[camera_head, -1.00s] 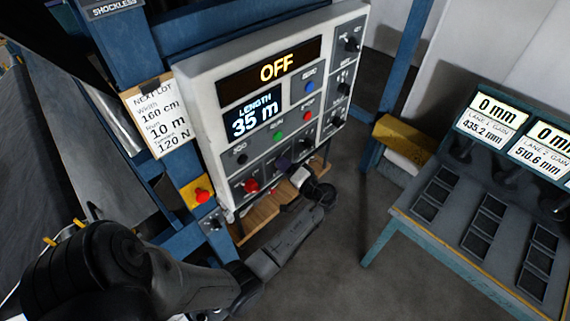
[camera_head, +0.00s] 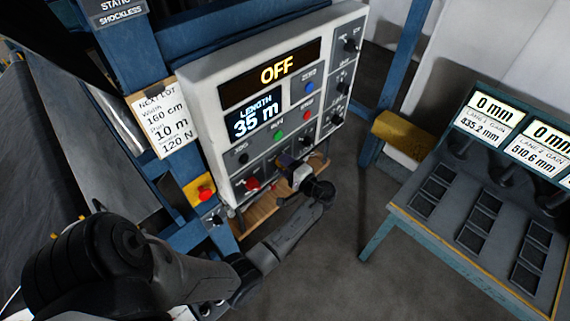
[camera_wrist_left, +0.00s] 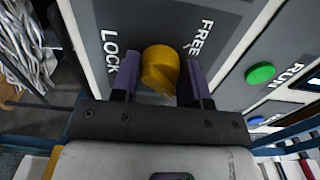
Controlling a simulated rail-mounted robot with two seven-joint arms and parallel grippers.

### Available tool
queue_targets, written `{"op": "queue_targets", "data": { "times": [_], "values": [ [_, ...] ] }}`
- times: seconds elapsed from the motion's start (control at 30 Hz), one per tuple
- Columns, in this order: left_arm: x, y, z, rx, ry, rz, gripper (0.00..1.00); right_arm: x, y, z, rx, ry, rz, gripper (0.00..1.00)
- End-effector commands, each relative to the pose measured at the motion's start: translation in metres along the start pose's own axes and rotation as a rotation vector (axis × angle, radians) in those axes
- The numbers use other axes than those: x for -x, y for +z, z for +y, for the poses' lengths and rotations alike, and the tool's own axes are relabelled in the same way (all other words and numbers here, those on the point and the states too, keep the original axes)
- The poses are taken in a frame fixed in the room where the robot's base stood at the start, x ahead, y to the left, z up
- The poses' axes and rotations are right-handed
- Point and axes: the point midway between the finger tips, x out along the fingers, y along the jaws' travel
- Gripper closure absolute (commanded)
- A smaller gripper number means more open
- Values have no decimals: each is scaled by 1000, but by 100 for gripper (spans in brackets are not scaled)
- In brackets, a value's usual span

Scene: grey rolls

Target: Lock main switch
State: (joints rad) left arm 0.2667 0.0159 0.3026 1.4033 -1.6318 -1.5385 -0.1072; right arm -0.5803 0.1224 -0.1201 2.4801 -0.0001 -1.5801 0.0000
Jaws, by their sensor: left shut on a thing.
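The yellow knob (camera_wrist_left: 160,70) sits on a dark grey plate, with the words LOCK to its left and FREE to its right in the left wrist view. My left gripper (camera_wrist_left: 160,78) has its two purple fingers on either side of the knob, shut on it. In the head view, my left gripper (camera_head: 285,162) is at the lower edge of the white control panel (camera_head: 213,140), and the knob is hidden there. The panel's upper display (camera_head: 277,70) reads OFF. My right gripper is in neither view.
A red button on a yellow box (camera_head: 204,193) is left of the panel's lower edge. A green RUN button (camera_wrist_left: 260,73) is near the knob. A console (camera_head: 470,210) with several keys stands at the right. Open floor (camera_head: 345,250) lies between.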

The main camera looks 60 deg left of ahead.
Motion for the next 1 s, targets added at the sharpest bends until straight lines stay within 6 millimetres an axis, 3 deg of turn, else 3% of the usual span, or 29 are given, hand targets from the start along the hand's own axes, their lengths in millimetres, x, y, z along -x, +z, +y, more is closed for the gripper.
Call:
{"op": "queue_targets", "data": {
  "times": [0.23, 0.27, 0.53, 0.83, 1.0],
  "values": [
    [0, 0, 0, -1, -1, 0, 83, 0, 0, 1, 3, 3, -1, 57],
    [0, 0, 0, -1, -1, 0, 58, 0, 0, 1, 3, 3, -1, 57],
    [0, 0, 0, 0, -1, 0, 34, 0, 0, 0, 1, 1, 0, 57],
    [4, 0, 1, 1, 0, 1, 34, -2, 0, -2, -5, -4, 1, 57],
    [25, 0, 4, 1, 2, 2, 34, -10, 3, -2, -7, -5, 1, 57]
  ]
}}
